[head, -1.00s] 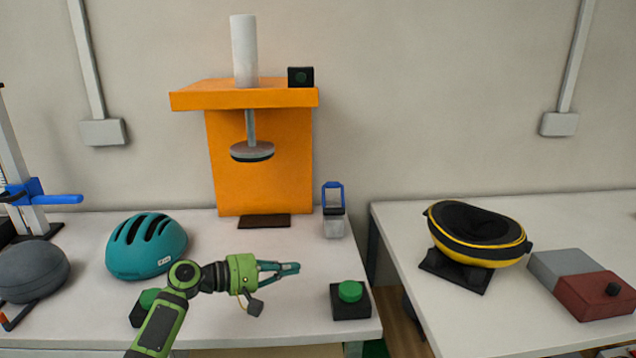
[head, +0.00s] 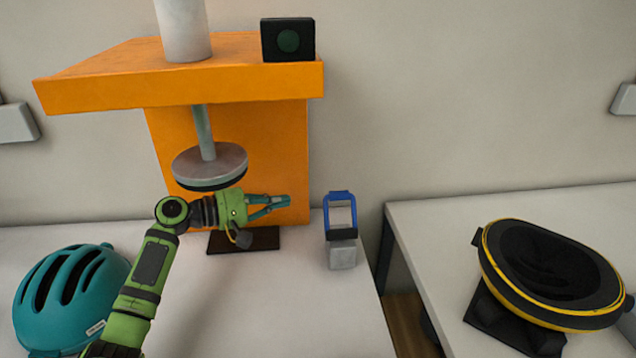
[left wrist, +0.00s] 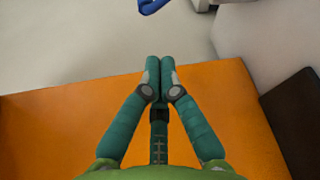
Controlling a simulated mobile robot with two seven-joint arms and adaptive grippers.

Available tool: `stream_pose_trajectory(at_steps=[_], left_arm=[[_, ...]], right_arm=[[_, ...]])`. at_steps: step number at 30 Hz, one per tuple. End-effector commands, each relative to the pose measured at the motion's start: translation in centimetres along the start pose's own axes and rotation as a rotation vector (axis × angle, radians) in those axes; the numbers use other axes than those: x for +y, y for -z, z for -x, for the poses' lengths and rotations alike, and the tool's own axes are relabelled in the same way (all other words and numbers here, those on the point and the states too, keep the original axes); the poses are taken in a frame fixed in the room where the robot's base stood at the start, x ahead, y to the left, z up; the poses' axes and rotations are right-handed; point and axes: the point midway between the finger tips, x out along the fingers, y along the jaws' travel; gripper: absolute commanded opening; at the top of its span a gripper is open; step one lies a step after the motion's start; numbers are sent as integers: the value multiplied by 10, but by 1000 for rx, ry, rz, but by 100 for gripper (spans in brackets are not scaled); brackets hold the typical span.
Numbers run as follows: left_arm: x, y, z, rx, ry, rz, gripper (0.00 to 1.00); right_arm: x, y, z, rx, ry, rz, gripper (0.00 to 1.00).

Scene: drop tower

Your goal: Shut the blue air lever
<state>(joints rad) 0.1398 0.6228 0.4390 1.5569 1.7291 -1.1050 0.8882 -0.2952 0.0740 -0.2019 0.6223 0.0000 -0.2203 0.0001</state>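The blue air lever (head: 340,196) is a looped handle standing upright on a small grey block (head: 342,254) with a dark collar, right of the orange press. Part of the blue lever (left wrist: 149,5) also shows at the top edge of the left wrist view. My left gripper (head: 285,201) is in front of the orange back panel, left of the lever and apart from it. Its teal fingers are together with nothing between them, as the left wrist view shows (left wrist: 160,66). My right gripper is not in view.
The orange press (head: 180,80) carries a round grey plate (head: 210,163) just above my left gripper. A dark base plate (head: 262,241) lies below. A teal helmet (head: 70,290) is at the left, and a black and yellow padded object (head: 550,270) is on the right table.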

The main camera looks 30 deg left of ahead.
Motion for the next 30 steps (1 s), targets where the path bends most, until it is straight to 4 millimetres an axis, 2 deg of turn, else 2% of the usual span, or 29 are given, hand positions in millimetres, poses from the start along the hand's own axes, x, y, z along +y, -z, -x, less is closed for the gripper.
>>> stream_pose_trajectory(at_steps=[9,13,24,30], left_arm=[[0,0,0,0,0,0,0],[-1,0,-9,-2,-1,1,0],[-1,0,-73,-3,-3,0,0],[0,0,-95,-1,-2,0,0]], right_arm=[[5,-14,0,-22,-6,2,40],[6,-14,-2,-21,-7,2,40],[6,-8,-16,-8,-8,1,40],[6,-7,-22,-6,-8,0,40]])
